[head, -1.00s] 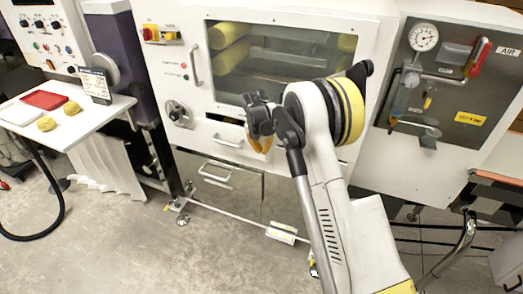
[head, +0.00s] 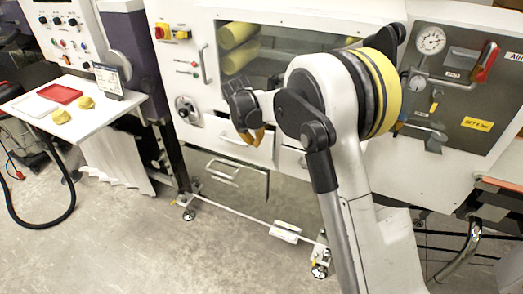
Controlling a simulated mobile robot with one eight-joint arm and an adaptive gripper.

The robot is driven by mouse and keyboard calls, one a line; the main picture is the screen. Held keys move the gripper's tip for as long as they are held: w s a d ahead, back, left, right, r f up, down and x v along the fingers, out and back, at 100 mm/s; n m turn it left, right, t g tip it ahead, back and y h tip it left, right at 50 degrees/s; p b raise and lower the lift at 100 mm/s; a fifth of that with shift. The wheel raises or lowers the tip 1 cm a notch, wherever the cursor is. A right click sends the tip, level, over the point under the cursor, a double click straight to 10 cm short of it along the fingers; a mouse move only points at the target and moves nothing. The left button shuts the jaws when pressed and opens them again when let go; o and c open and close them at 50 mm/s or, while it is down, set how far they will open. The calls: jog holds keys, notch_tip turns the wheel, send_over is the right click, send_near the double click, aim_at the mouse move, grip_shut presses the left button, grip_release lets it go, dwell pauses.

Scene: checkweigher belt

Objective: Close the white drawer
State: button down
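The white drawer (head: 228,149) is in the front of the white machine, below its window, with a bar handle (head: 231,139) across its front. A dark gap shows along its top edge, so it seems to stand out a little; how far is hard to tell. My gripper (head: 252,137), dark with yellow fingertips, is in front of the drawer's right part and overlaps the handle's right end in the head view. Whether it touches the drawer is not clear. Nothing is seen in its fingers, and their opening is too small to judge.
Below is a grey panel with another handle (head: 222,171). A white side table (head: 100,115) at left holds a red tray (head: 60,93) and yellow lumps. A gauge panel (head: 452,95) is at right. The floor in front is mostly clear, with a black hose at left.

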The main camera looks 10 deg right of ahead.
aim_at(262, 149)
jog(key=b+x, duration=0.2)
jog(key=x, duration=0.1)
jog(key=w+b+x, duration=0.1)
jog(key=b+x, duration=0.1)
jog(key=x, duration=0.2)
jog(key=w+d+r+b+x, duration=0.1)
jog(key=x, duration=0.3)
jog(key=shift+w+d+f+b, duration=0.1)
jog(key=shift+f+b, duration=0.2)
jog(key=shift+b, duration=0.1)
jog(key=shift+w+d+r, duration=0.2)
jog(key=shift+w+d, duration=0.1)
jog(key=shift+w, duration=0.2)
